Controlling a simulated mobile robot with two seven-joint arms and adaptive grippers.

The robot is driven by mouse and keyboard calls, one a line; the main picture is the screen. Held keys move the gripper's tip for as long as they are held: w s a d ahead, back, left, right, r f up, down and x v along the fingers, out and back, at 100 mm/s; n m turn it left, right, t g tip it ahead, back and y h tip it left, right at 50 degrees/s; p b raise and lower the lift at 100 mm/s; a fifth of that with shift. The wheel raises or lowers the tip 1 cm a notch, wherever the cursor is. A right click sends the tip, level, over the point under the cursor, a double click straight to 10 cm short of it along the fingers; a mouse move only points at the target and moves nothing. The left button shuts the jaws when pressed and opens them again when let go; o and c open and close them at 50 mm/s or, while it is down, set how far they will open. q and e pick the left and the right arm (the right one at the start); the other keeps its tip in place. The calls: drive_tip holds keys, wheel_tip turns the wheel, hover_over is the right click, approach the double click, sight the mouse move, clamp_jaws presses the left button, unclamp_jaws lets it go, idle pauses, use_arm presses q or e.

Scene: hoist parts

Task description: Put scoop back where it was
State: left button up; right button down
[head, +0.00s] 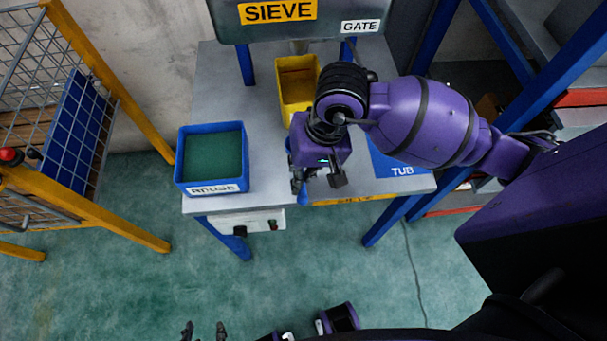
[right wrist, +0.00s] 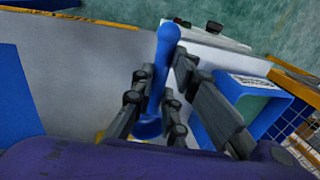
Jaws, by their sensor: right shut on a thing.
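The blue scoop (right wrist: 168,45) shows in the right wrist view, its rounded handle end up between the fingers and more blue lower down near the palm. My right gripper (right wrist: 160,90) is shut on it. In the head view my right gripper (head: 318,182) hangs over the front of the grey bench (head: 260,140), and its wrist hides most of the scoop. My left gripper (head: 205,331) is at the bottom edge, low over the floor, with its fingers apart and nothing between them.
A blue bin (head: 183,175) with green inside stands on the bench's left. A yellow container (head: 297,85) stands behind my right wrist, under the SIEVE machine (head: 345,25). A blue TUB area (head: 405,170) lies at right. A yellow-framed cage (head: 130,225) stands left.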

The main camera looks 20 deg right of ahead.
drive_tip(key=shift+w+d+f, duration=0.15)
drive_tip(key=shift+f, duration=0.85)
drive_tip(key=shift+w+d+f, duration=0.1)
drive_tip(key=shift+d+f, duration=0.05)
drive_tip(key=shift+f, duration=0.85)
drive_tip(key=shift+f, duration=0.15)
drive_tip(key=c, duration=1.7)
unclamp_jaws()
drive_tip(key=shift+c, duration=0.2)
drive_tip(key=shift+r, duration=0.25)
drive_tip(key=v, duration=1.1)
drive_tip(key=shift+r, duration=0.4)
